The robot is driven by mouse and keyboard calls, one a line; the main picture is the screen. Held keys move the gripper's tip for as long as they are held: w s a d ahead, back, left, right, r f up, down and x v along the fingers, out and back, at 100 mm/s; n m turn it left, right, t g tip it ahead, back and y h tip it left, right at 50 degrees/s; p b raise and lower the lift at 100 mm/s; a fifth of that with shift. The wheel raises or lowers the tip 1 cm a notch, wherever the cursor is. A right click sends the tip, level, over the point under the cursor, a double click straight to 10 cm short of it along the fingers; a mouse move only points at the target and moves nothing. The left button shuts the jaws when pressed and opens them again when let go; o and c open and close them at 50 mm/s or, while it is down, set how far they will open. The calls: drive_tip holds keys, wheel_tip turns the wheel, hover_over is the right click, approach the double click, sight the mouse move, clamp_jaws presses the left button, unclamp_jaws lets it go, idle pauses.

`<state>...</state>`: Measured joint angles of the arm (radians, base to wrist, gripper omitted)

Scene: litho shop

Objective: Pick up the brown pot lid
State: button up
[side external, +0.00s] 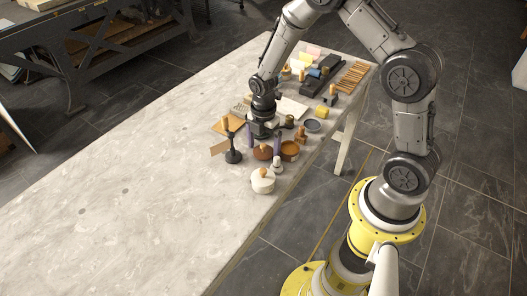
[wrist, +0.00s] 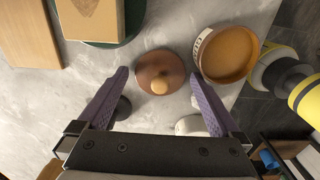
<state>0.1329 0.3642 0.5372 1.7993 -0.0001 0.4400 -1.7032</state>
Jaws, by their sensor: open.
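The brown pot lid (wrist: 150,66) is round with a pale wooden knob and lies on the pale stone table in the wrist view. It also shows as a small brown disc (side external: 263,153) in the side view. My gripper (wrist: 160,75) is open, with its two purple fingers spread left and right of the lid. In the side view my gripper (side external: 265,141) hangs above and just behind the lid. Nothing is between the fingers' pads that I can see touching. The exact height gap is hard to judge.
An open round brown container (wrist: 228,54) stands close right of the lid. A white lidded pot (side external: 263,182) and a dark stand (side external: 233,155) are nearby. Wooden blocks (wrist: 27,35) lie at upper left. The table's left side (side external: 110,210) is clear.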

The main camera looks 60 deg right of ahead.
drive_tip(key=c, duration=1.2)
drive_tip(key=shift+o, duration=0.2)
drive_tip(key=shift+r, duration=0.2)
drive_tip(key=shift+r, duration=0.6)
drive_tip(key=s+a+r, duration=0.2)
drive_tip(key=s+r, duration=0.9)
drive_tip(key=s, duration=0.2)
drive_tip(key=w+d+f, duration=0.2)
drive_tip(key=w+d, duration=0.4)
drive_tip(key=shift+w+a+f, duration=0.1)
drive_tip(key=shift+w+f, duration=0.05)
drive_tip(key=shift+f, duration=3.1)
